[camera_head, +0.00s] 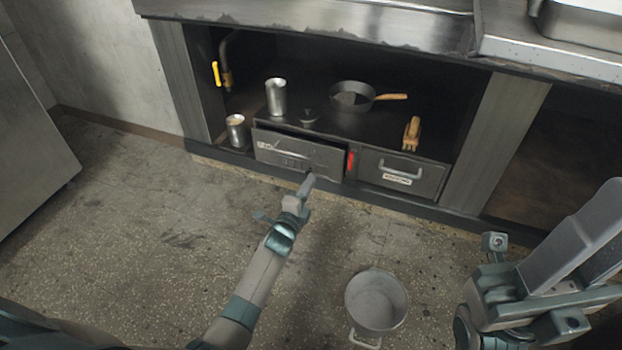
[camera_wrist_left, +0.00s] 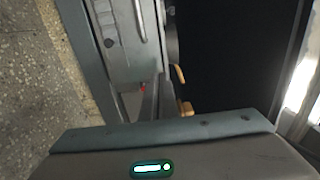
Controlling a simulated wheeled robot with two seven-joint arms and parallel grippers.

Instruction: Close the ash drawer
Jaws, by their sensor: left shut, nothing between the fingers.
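The left drawer (camera_head: 325,160), which I take to be the ash drawer, stands a little out of the low metal unit. Its right side and a red strip (camera_head: 350,162) show at the gap. A drawer front with a bar handle, apparently the same one, shows in the wrist view (camera_wrist_left: 125,65). My left gripper (camera_head: 307,183) is shut and empty, just in front of the drawer's lower right part. I cannot tell if it touches. My right gripper (camera_head: 585,240) is at the right, away from the drawers; its jaw state is unclear.
A shut, labelled drawer (camera_head: 420,176) sits to the right. A metal cup (camera_head: 276,97), a pan (camera_head: 350,96) and a wooden-handled brush (camera_head: 411,134) stand on the unit. A can (camera_head: 236,130) stands to its left. A pot (camera_head: 377,302) is on the floor.

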